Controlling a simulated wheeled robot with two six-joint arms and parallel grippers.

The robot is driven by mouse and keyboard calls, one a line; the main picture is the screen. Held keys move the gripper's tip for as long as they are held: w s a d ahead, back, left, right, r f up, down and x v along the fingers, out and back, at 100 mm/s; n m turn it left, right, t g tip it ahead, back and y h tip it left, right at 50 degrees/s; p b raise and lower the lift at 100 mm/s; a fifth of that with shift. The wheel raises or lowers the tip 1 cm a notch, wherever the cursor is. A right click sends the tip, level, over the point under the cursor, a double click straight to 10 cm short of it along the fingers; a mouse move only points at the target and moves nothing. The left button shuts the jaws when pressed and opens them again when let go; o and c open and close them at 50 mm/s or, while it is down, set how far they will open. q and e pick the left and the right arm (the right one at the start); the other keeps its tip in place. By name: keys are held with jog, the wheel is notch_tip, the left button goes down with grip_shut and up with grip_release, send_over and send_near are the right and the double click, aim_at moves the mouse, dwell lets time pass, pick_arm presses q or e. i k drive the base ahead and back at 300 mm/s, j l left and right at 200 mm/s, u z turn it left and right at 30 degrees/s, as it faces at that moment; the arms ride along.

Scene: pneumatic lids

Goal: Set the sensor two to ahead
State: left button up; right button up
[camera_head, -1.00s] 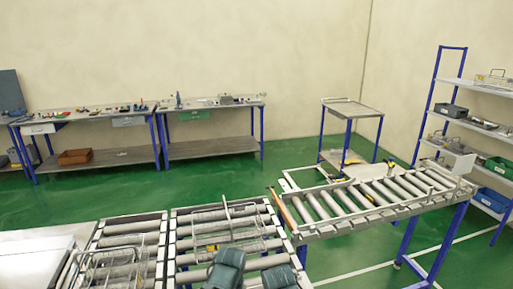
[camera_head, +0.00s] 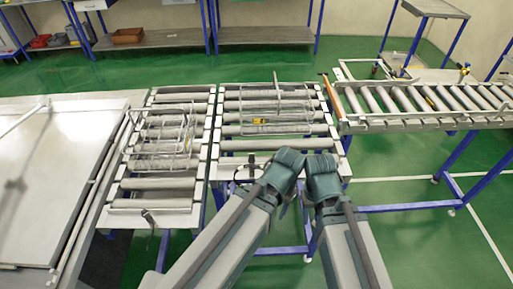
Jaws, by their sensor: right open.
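I cannot tell which part is sensor two, as no label is readable. A small dark lever-like fitting (camera_head: 148,214) is on the front edge of the left roller section, and a similar dark fitting (camera_head: 242,170) is at the front of the middle section. A small yellow part (camera_head: 260,121) shows among the middle rollers. My two arms reach up from the bottom centre. My right gripper (camera_head: 322,164) is open at the front right of the middle section; its fingers are hard to make out. My left arm's end (camera_head: 284,168) is beside it, its jaws unclear.
Wire frames lie on the left rollers (camera_head: 135,165) and middle rollers (camera_head: 265,145). A third roller conveyor (camera_head: 400,122) extends right. A grey flat-topped unit (camera_head: 55,175) is at left. Workbenches stand behind; green floor (camera_head: 420,225) is open at right.

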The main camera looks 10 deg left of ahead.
aim_at(152, 223)
jog(key=u, duration=1.8)
